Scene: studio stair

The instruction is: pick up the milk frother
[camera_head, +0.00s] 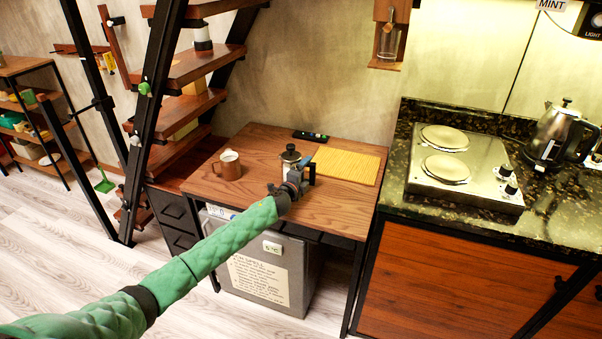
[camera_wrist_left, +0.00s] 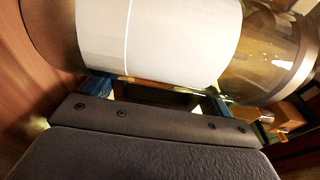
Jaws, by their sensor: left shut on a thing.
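In the left wrist view, a large cylinder with a white band (camera_wrist_left: 160,38) and a clear section with a metal rim fills the top, which I take as the frother. The fingers of my left gripper (camera_wrist_left: 158,93) are against it, shut on it. I cannot tell whether its base touches the table. My right gripper is not in view.
A brown mug (camera_head: 228,166) stands left of the frother. A yellow mat (camera_head: 347,165) lies to the right, and a dark remote-like object (camera_head: 310,136) behind. A two-plate hob (camera_head: 466,178) and a kettle (camera_head: 556,134) stand on the dark counter. Stairs (camera_head: 187,105) rise at the left.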

